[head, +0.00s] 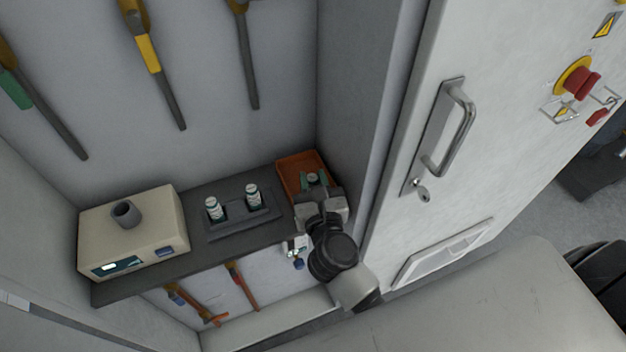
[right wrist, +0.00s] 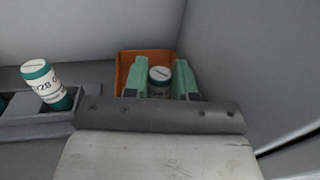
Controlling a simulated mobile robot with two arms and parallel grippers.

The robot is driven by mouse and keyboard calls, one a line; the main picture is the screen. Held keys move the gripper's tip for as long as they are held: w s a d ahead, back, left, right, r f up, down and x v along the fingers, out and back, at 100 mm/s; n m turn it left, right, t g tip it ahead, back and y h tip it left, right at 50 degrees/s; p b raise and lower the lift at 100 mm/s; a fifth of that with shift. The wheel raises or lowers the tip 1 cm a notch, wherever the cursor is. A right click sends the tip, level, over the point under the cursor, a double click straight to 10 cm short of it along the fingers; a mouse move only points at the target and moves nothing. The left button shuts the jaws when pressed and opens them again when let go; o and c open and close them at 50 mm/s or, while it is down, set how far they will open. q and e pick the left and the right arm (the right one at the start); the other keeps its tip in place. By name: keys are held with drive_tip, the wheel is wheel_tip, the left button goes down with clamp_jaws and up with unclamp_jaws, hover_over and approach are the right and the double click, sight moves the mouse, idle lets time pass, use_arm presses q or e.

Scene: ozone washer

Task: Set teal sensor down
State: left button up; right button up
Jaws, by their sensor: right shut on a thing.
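My right gripper (head: 313,181) is shut on a white-capped sensor with teal bands (head: 312,176), at the orange bin (head: 291,165) on the right end of the shelf. In the right wrist view the sensor (right wrist: 159,77) shows end-on between the two green fingers of the gripper (right wrist: 158,84), with the orange bin (right wrist: 146,55) around and behind them. I cannot tell whether the sensor touches the bin floor. Its lower part is hidden. My left gripper is not in view.
A grey holder (head: 238,223) with two similar sensors (head: 214,209) (head: 253,195) stands left of the bin. A beige instrument (head: 130,236) with a round grey port is further left. A cabinet wall (head: 348,110) is close on the right. Bare shelf (head: 196,222) shows between instrument and holder.

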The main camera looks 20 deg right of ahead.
drive_tip(key=o, duration=0.9)
